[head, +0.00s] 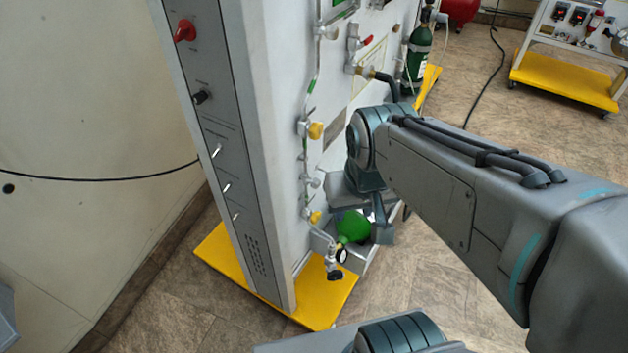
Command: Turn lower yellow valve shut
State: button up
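The lower yellow valve (316,217) is a small yellow knob on the pipe low on the white panel of the trainer (283,130). A second yellow valve (316,130) sits higher on the same pipe. My gripper (382,232) is at the panel's lower right, to the right of the lower yellow valve and apart from it in the picture. One grey finger points down. The other finger is not clearly seen, so its opening cannot be told. The lower valve's exact handle angle is too small to read.
A green round part (352,226) and a black gauge (342,255) sit just below and right of the lower valve. A yellow base (325,308) juts out under the panel. A green cylinder (417,55) stands behind.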

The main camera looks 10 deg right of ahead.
aim_at(315, 218)
jog(key=z, duration=0.9)
jog(key=k, duration=0.8)
jog(key=u, duration=0.65)
jog(key=i, duration=0.5)
